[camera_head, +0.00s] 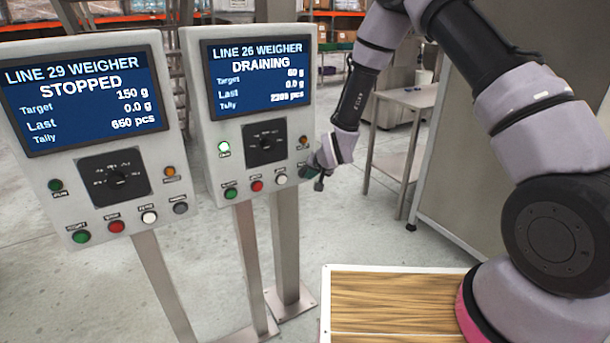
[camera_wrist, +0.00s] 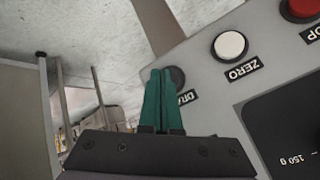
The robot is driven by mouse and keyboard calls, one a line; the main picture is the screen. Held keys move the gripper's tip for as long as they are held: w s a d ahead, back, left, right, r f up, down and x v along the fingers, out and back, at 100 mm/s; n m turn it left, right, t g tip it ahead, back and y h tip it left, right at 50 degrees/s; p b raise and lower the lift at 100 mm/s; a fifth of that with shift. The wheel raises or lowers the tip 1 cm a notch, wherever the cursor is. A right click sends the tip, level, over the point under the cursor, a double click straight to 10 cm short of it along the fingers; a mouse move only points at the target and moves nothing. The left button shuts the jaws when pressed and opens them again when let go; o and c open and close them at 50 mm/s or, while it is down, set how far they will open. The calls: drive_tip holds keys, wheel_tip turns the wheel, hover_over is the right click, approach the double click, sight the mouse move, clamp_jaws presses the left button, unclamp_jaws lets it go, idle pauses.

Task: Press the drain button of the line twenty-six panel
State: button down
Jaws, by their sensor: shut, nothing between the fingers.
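The line 26 panel (camera_head: 235,165) stands in the middle of the head view. Its screen (camera_head: 260,78) reads "LINE 26 WEIGHER" and "DRAINING". The drain button (camera_wrist: 178,75) is a dark grey round button in the wrist view, with its label partly covered by my fingers. My gripper (camera_wrist: 161,72) is shut and empty, its teal fingertips overlapping the left side of that button. I cannot tell whether they touch it. In the head view my gripper (camera_head: 308,171) is at the panel's lower right corner and hides the drain button.
The white zero button (camera_wrist: 230,45) and red stop button (camera_wrist: 301,8) are beside the drain button. A green lamp (camera_head: 224,147) is lit on the panel. The line 29 panel (camera_head: 60,180), reading "STOPPED", stands at left. A metal table (camera_head: 410,98) stands behind my arm.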

drive_tip(key=shift+s+d, duration=0.35)
drive_tip(key=shift+s, duration=0.1)
drive_tip(key=shift+s+d, duration=0.7)
drive_tip(key=shift+s, duration=0.35)
drive_tip(key=shift+s+d, duration=0.7)
drive_tip(key=shift+s, duration=0.35)
drive_tip(key=d+r+h, duration=0.1)
drive_tip(key=d+r, duration=0.4)
drive_tip(key=r, duration=0.3)
drive_tip(key=s+d+r, duration=0.1)
drive_tip(key=d+r, duration=0.3)
drive_tip(key=r, duration=0.5)
drive_tip(key=d+r+h, duration=0.1)
drive_tip(key=d+r, duration=0.4)
drive_tip(key=r, duration=0.3)
drive_tip(key=s+d+r, duration=0.4)
drive_tip(key=s+r, duration=0.1)
drive_tip(key=s, duration=0.3)
drive_tip(key=s+d+r+m, duration=0.1)
drive_tip(key=s+d+r, duration=0.2)
drive_tip(key=s+r, duration=0.2)
drive_tip(key=s+d+r+m, duration=0.1)
drive_tip(key=s+d+r, duration=0.3)
drive_tip(key=s, duration=0.7)
drive_tip(key=shift+s+d+r+g, duration=0.2)
drive_tip(key=shift+d+r+g, duration=0.15)
drive_tip(key=shift+r, duration=0.6)
